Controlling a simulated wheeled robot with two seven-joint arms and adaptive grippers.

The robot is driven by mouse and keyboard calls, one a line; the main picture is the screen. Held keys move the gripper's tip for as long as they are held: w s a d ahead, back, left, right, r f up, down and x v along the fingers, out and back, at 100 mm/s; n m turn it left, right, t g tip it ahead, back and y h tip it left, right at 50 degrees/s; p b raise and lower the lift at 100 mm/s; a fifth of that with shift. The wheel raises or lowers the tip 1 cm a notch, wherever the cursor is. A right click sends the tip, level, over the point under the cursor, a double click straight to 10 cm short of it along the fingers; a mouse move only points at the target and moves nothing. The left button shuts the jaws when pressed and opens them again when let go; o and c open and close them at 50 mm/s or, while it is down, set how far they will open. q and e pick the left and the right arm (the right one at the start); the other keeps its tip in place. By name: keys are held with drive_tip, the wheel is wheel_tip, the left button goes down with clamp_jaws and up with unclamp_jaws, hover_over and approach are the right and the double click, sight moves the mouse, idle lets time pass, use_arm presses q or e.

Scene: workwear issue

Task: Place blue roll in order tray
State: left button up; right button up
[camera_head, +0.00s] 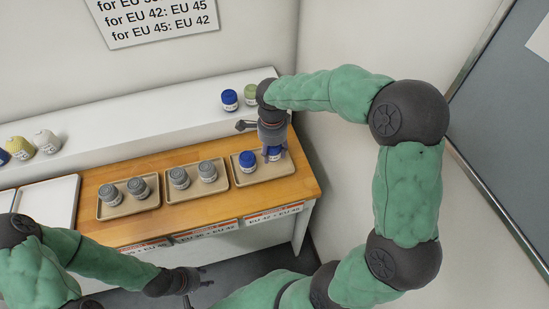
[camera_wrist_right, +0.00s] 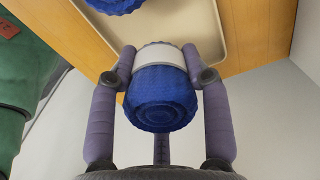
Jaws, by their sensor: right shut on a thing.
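A blue roll with a white band (camera_wrist_right: 160,92) is between the two fingers of my right gripper (camera_wrist_right: 163,75), which is shut on it. In the head view the held blue roll (camera_head: 273,154) is at the right-hand tan tray (camera_head: 270,174), partly hidden by my right gripper (camera_head: 273,150). I cannot tell whether it touches the tray floor. Another blue roll (camera_head: 247,161) stands in that tray, just left of the held one. My left gripper (camera_head: 204,277) is open and empty, low in front of the table.
Two more tan trays, middle (camera_head: 222,181) and left (camera_head: 106,211), each hold two grey rolls. A white shelf (camera_head: 150,122) behind carries a blue roll (camera_head: 229,100), a green roll (camera_head: 250,93) and several rolls at the left. A wall (camera_head: 330,160) stands close at the right.

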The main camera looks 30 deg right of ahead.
sight(274, 156)
drive_tip(key=shift+w+d+f, duration=0.2)
drive_tip(key=shift+d+f, duration=0.05)
drive_tip(key=shift+f, duration=0.1)
drive_tip(key=shift+w+d+f+b, duration=0.1)
drive_tip(key=shift+f+b, duration=0.2)
drive_tip(key=shift+f, duration=0.6)
drive_tip(key=shift+w+d+f+b, duration=0.1)
drive_tip(key=shift+f+b, duration=0.2)
drive_tip(key=shift+f, duration=0.6)
drive_tip(key=shift+f, duration=0.15)
drive_tip(key=o, duration=1.1)
drive_tip(key=shift+o, duration=0.2)
drive_tip(key=shift+r, duration=0.25)
wheel_tip(274, 156, up, 12)
drive_tip(key=p, duration=0.3)
drive_tip(key=shift+a+f, duration=0.1)
